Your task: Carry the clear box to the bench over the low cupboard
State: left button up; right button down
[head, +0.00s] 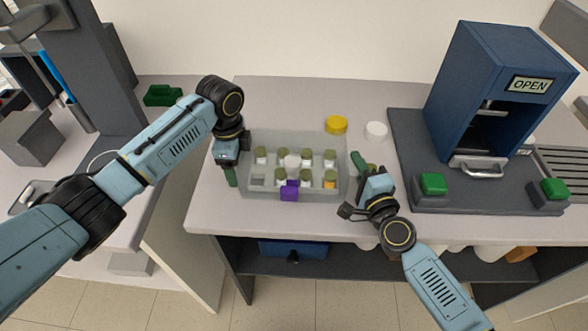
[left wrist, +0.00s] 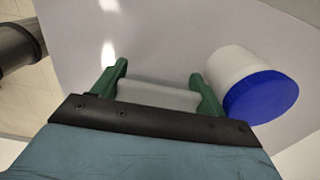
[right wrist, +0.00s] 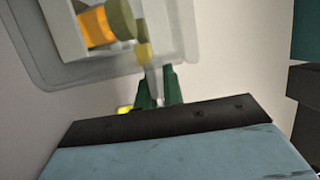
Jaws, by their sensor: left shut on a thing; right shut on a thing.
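The clear box (head: 325,203) is at the middle of the pale bench (head: 300,229) in the head view. It holds several small jars with olive caps, one with orange contents (head: 330,181). A purple piece (head: 289,191) is at its front side. My left gripper (head: 231,172) is at its left end, shut on a pale part of the box (left wrist: 155,95). My right gripper (head: 364,166) is at its right end, shut on the box's end, seen also in the right wrist view (right wrist: 158,90). I cannot tell whether the box touches the bench.
A blue cabinet marked OPEN (head: 465,90) stands at the right on a dark base with green blocks (head: 433,184). A yellow lid (head: 336,124) and a white lid (head: 376,131) lie behind the box. A blue drawer (head: 270,249) is below the bench. Another surface is at the left.

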pick_arm(q)
jog(key=shift+w+r, duration=0.1)
jog(key=shift+r, duration=0.05)
pick_arm(e)
jog(key=shift+r, duration=0.15)
